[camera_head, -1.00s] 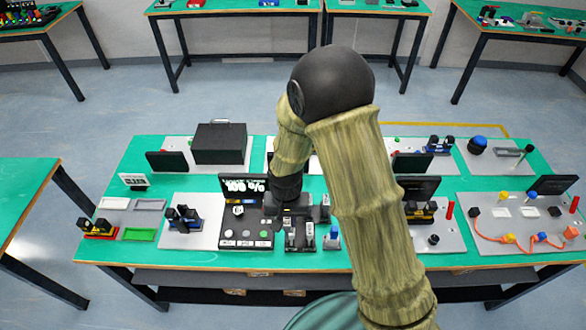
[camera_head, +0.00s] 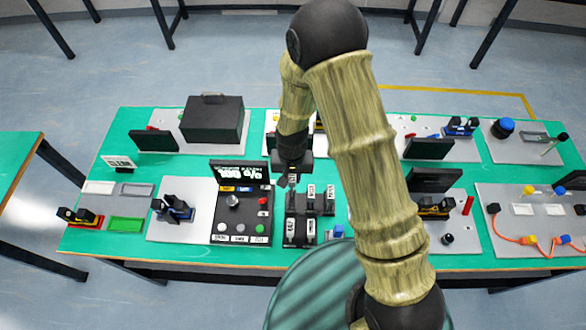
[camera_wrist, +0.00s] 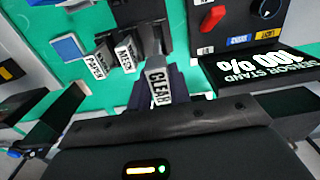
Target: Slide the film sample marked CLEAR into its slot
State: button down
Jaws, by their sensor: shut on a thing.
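The film sample marked CLEAR (camera_wrist: 158,85) is a thin piece with a white label. In the wrist view it stands between the dark fingers of my gripper (camera_wrist: 160,96), which is shut on it. In the head view my gripper (camera_head: 292,182) is at the back left of a small dark sample rack (camera_head: 300,243). Two other labelled samples, one reading MESH (camera_wrist: 126,54) and one beside it with a less clear label (camera_wrist: 99,62), stand nearby in the wrist view. The sensor stand (camera_head: 224,220) is left of the rack in the head view. I cannot make out the slot.
The sensor stand's display (camera_head: 239,173) rises close to the left of my gripper and reads 100%. The stand's panel has a knob and coloured buttons. A dark screen (camera_head: 434,180) and a grey board with an orange cable (camera_head: 500,225) are to the right. A green bench carries everything.

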aim_at(292, 188)
jog(key=shift+s+r, duration=0.1)
jog(key=shift+s, duration=0.1)
jog(key=shift+f+b, duration=1.85)
jog(key=shift+f, duration=0.6)
jog(key=shift+s+a, duration=0.1)
jog(key=shift+s, duration=0.05)
jog(key=shift+f, duration=0.25)
jog(key=shift+f+b, duration=0.15)
jog(key=shift+b, duration=0.2)
jog(key=shift+f, duration=0.15)
jog(key=shift+f, duration=0.1)
